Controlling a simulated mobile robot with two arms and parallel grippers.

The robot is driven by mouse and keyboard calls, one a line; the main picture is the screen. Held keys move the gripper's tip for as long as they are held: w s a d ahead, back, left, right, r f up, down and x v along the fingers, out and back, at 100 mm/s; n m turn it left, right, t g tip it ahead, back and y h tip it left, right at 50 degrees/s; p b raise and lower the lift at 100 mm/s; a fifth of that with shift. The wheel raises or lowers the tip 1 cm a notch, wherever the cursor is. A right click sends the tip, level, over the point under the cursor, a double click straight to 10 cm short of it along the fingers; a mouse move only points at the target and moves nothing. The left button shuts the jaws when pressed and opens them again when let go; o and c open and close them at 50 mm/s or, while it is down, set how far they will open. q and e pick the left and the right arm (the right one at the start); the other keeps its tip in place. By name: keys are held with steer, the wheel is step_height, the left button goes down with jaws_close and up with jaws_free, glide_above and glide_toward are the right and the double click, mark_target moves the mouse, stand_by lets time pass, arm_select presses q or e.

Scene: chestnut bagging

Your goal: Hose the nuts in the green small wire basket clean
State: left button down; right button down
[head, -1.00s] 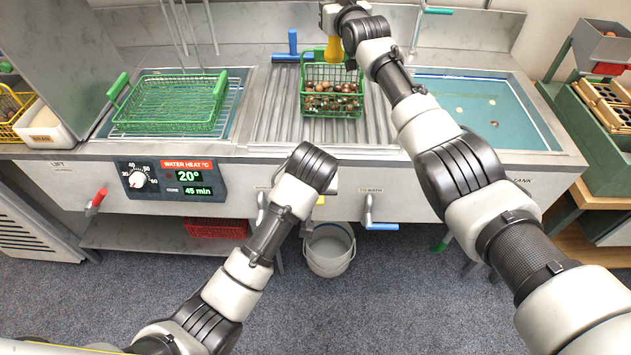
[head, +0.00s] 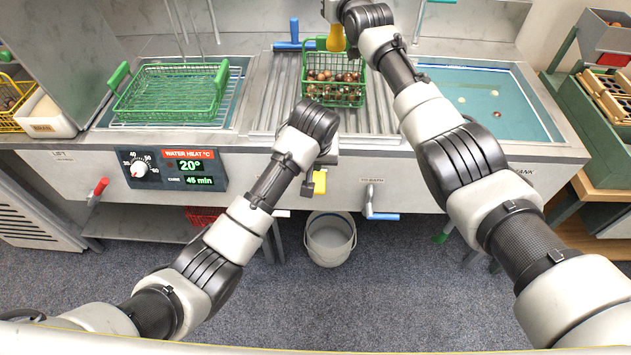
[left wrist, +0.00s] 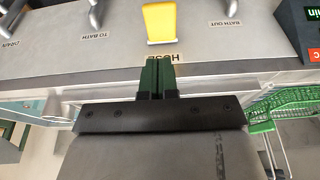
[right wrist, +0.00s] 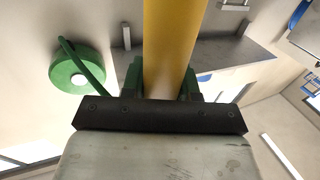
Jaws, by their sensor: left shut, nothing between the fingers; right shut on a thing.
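The green small wire basket (head: 334,101) stands on the ribbed steel drainboard with several glossy reddish-brown nuts (head: 336,86) inside. My right gripper (head: 334,14) is above its back edge, shut on a yellow hose nozzle (head: 336,38) that points down towards the basket. The yellow nozzle also fills the top middle of the right wrist view (right wrist: 172,45). I see no water stream. My left gripper (head: 326,160) is at the counter front, shut and empty. In the left wrist view its fingertips (left wrist: 158,68) are beside the HOSE label, apart from the yellow valve lever (left wrist: 159,22).
A large green wire basket (head: 168,114) sits over the left bath. The water tank (head: 487,112) is at right. A blue lever (head: 381,216) and a grey bucket (head: 329,240) are near my left arm.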

arm_select(q)
glide_toward(315, 194)
steer(key=w+f, duration=0.3)
steer(key=f, duration=0.2)
steer(key=shift+w, duration=0.4)
steer(key=shift+f, duration=0.5)
steer(key=shift+f, duration=0.1)
steer(key=shift+s+f+t, duration=0.35)
steer(key=shift+f+t, duration=0.3)
steer(key=shift+t, duration=0.25)
steer(key=shift+s+f+t, duration=0.2)
steer(key=shift+f+t, duration=0.4)
steer(key=shift+t, duration=0.5)
arm_select(e)
steer(key=shift+s+r, duration=0.1)
arm_select(q)
steer(key=shift+f, duration=0.45)
steer(key=v, duration=1.4)
steer(key=shift+w+r, duration=0.1)
steer(key=shift+w, duration=0.1)
